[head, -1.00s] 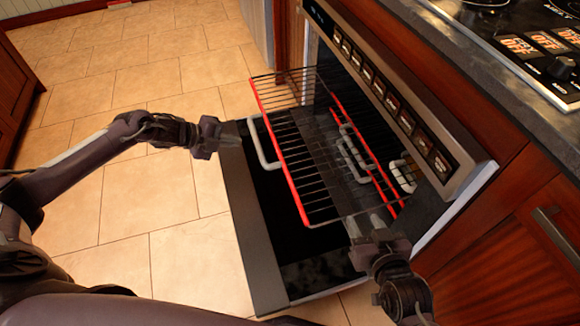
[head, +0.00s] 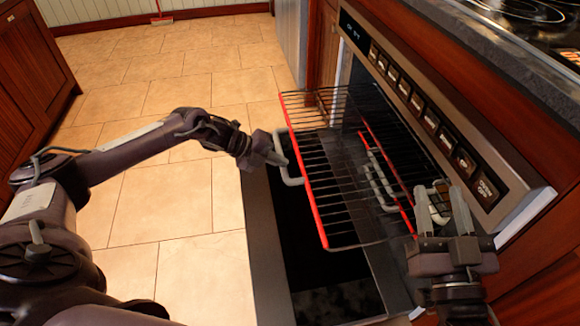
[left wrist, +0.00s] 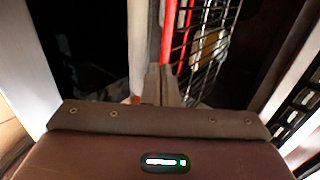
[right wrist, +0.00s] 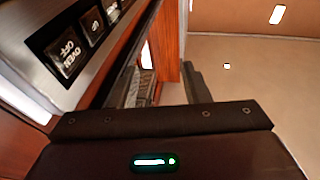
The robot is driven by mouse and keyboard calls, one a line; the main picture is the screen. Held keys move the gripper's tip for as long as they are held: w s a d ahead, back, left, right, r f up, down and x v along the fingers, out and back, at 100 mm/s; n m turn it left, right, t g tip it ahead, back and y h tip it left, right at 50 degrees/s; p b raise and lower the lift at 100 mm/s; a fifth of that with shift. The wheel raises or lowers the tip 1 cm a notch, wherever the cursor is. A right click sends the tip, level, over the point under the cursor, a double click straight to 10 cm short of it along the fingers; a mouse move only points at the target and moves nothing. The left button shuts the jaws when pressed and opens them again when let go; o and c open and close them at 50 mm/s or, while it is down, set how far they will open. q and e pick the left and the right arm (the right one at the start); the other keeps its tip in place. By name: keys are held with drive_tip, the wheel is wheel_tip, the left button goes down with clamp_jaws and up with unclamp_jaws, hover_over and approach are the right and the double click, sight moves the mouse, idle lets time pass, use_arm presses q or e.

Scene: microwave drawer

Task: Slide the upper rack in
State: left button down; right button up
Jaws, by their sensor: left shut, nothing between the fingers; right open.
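The upper rack (head: 335,185) is a dark wire grid with a red front bar, and it sticks well out of the open oven. A pale loop handle (head: 285,160) is at its front. My left gripper (head: 277,153) is shut and empty, with its tips at this handle; contact cannot be told. In the left wrist view, the shut fingers (left wrist: 162,85) point at a pale bar and a red bar (left wrist: 168,35). My right gripper (head: 446,210) is open and empty near the rack's right end, beside the oven front. It also shows open in the right wrist view (right wrist: 165,85).
A lower rack (head: 385,170) with a red bar and pale handle sits further in. The oven door (head: 245,240) lies open below. The control panel (head: 430,120) is above the cavity, under the counter (head: 500,50). The tiled floor (head: 185,215) at left is clear.

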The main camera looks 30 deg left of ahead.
use_arm(q)
drive_tip(key=b+x, duration=0.1)
drive_tip(key=x, duration=0.3)
use_arm(e)
wheel_tip(320, 180, up, 8)
drive_tip(key=s+d+t+y, duration=0.1)
drive_tip(key=s+t, duration=0.1)
drive_tip(key=t, duration=0.2)
drive_tip(key=shift+s+d+y, duration=0.15)
drive_tip(key=shift+d+y, duration=0.05)
drive_tip(key=shift+y, duration=0.2)
use_arm(q)
drive_tip(key=shift+w+d, duration=0.1)
drive_tip(key=shift+d, duration=0.05)
